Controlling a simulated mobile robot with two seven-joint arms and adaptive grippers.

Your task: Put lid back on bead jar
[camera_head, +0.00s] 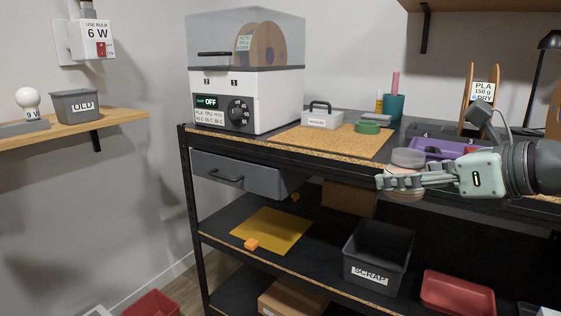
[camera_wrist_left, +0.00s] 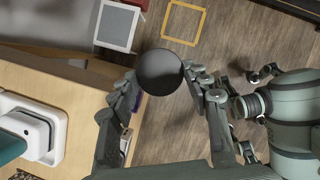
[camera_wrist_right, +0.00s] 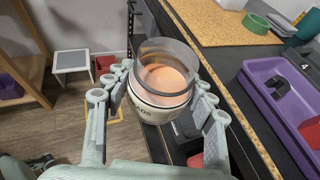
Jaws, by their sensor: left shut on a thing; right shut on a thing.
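The bead jar (camera_wrist_right: 163,85) is clear, with pale orange beads inside and a label on its side. Its top is uncovered. My right gripper (camera_wrist_right: 160,90) is shut around it. In the head view the jar (camera_head: 408,157) and my right gripper (camera_head: 392,181) are in front of the workbench edge, and the fingers hide part of the jar. In the left wrist view a dark round lid (camera_wrist_left: 160,72) sits between the fingertips of my left gripper (camera_wrist_left: 160,80), which is shut on it. My left gripper and the lid are out of the head view.
The workbench holds a white filament dryer (camera_head: 245,100), a cork mat (camera_head: 335,141), green tape (camera_head: 367,127) and a purple tray (camera_head: 440,148). Below are a grey drawer (camera_head: 235,177), a scrap bin (camera_head: 378,258) and a red bin (camera_head: 457,294). A wall shelf (camera_head: 75,132) is at left.

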